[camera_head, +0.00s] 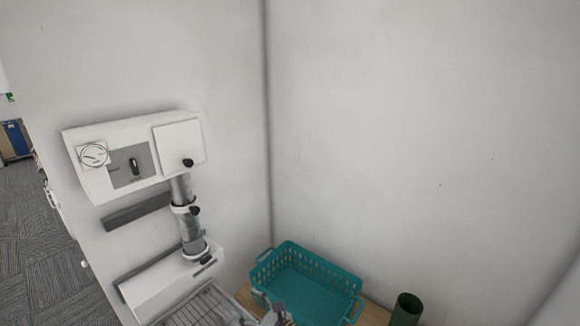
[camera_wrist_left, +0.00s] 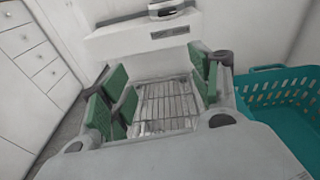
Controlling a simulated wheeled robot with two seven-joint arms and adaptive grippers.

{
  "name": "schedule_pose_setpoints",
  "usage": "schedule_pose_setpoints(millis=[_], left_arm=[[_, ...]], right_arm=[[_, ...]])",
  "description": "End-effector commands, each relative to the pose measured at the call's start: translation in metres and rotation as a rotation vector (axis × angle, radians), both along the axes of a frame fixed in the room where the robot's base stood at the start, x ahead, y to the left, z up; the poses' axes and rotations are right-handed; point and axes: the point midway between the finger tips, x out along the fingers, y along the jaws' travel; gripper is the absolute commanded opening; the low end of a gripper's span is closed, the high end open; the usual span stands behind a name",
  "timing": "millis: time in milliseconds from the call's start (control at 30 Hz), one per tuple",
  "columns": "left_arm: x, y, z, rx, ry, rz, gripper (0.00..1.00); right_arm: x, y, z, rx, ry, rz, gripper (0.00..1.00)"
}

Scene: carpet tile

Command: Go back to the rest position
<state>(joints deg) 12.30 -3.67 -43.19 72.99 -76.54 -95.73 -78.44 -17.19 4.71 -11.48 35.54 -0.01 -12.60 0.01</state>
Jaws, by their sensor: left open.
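My left gripper (camera_head: 275,316) shows only in part at the bottom edge of the head view, near the front of the teal basket. In the left wrist view the same gripper (camera_wrist_left: 157,80) is open, its green-padded fingers wide apart with nothing held between them. Beyond the fingers is the wire rack (camera_wrist_left: 165,105) of a white machine. My right gripper is in neither view.
The white machine (camera_head: 118,140) with a dial and grey column stands against the left wall. A teal basket (camera_head: 312,268) and a green cup (camera_head: 407,308) stand on a wooden surface (camera_head: 374,314). Walls close off the back; carpet (camera_head: 40,230) lies at left.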

Motion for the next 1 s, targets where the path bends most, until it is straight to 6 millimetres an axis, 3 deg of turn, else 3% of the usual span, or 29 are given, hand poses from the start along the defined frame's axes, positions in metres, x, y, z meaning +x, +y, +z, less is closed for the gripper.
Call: schedule_pose_setpoints(millis=[333,700,1000], left_arm=[[-0.028,0.021,-0.03,-0.275,-0.032,0.097,0.62],[-0.086,0.053,-0.069,-0.762,-0.15,0.353,0.62],[-0.131,0.072,-0.079,-1.108,-0.286,0.605,0.62]], right_arm=[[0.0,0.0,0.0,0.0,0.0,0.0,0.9],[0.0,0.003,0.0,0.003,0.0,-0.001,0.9],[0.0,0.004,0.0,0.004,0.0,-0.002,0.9]])
